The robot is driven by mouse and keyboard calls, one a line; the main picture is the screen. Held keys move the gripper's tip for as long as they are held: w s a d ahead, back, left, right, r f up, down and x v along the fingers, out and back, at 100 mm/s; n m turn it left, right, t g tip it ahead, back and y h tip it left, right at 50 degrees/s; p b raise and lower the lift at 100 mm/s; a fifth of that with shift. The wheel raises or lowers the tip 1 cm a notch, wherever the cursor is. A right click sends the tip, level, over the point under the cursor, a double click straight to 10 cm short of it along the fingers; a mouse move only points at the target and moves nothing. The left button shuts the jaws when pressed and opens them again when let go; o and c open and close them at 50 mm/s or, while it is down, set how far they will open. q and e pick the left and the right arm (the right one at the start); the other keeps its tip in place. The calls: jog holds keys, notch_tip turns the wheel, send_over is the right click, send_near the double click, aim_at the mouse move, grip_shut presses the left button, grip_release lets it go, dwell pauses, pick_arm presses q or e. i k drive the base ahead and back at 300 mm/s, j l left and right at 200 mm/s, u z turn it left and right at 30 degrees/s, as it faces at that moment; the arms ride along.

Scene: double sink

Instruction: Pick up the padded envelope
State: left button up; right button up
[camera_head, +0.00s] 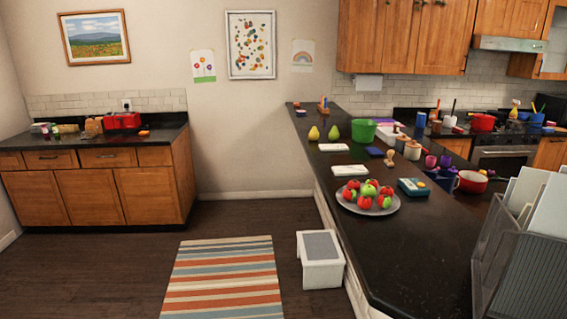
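I cannot surely pick out a padded envelope in the head view. Large pale flat sheets or envelopes (553,212) stand upright in a grey mesh holder (508,262) at the near right, on the dark counter. Two small white flat items also lie on that counter, a nearer one (350,170) behind the fruit plate and a farther one (333,147). They are too small to tell what they are. Neither of my grippers shows in this view.
Open floor surrounds the rug.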

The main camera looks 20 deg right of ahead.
aim_at(353, 169)
jog(key=i+j+z, duration=0.1)
jog(key=i+z, duration=0.2)
jog(key=i, duration=0.2)
jog(key=i+j+z, duration=0.3)
jog(key=i, duration=0.15)
jog(key=i+j+z, duration=0.3)
jog(key=i, duration=0.15)
jog(key=l, duration=0.1)
